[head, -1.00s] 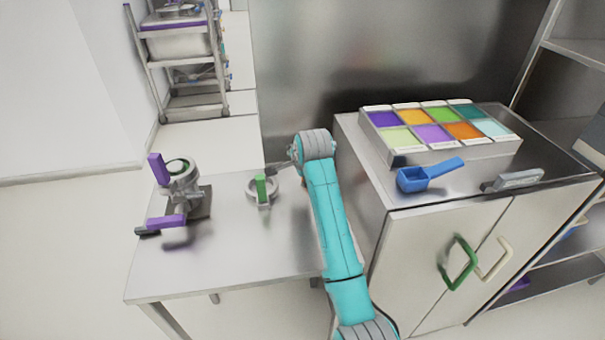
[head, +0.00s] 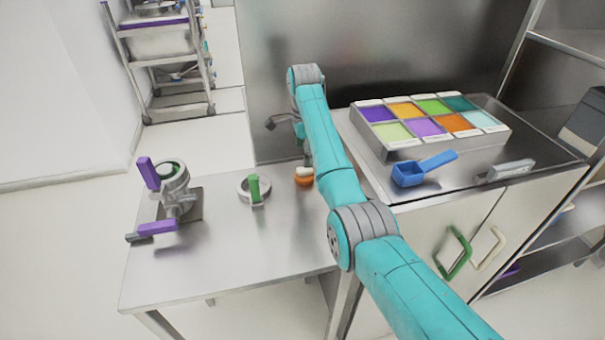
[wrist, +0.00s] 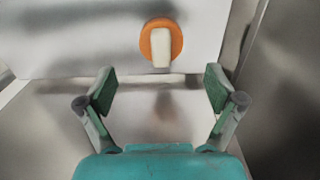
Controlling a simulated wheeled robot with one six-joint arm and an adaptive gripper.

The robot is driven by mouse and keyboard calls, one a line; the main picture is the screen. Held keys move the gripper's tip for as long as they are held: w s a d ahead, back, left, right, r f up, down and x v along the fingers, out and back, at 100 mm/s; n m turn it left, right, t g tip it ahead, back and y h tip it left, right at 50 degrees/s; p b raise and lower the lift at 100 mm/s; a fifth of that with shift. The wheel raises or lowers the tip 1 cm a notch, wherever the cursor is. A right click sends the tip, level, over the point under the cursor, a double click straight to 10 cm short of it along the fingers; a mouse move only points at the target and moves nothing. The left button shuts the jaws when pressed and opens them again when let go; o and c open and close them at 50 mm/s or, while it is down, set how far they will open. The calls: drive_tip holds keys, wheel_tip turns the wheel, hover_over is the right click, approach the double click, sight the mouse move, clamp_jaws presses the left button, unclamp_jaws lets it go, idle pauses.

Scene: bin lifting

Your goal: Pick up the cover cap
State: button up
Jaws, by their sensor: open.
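A round orange piece with a white grip, which looks like a cover cap (head: 304,180), lies at the right side of the low metal table, close to my arm. In the wrist view the orange cap (wrist: 174,37) lies beyond the fingertips, between them left to right, and apart from both. My gripper (wrist: 160,88) is open and empty, its two green-padded fingers wide apart. In the head view my gripper (head: 275,123) is small, near the table's back edge. A pale ring with a green grip (head: 254,188) lies left of the orange cap.
A grey grinder-like device with purple handles (head: 174,190) stands at the left of the low metal table (head: 220,255). At right, a cabinet bears a tray of coloured compartments (head: 408,150) and a blue scoop (head: 410,175). The table's front is clear.

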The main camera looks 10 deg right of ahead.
sight(304, 170)
drive_tip(key=shift+d+f, duration=0.1)
drive_tip(key=shift+f, duration=3.35)
drive_tip(key=c, duration=1.1)
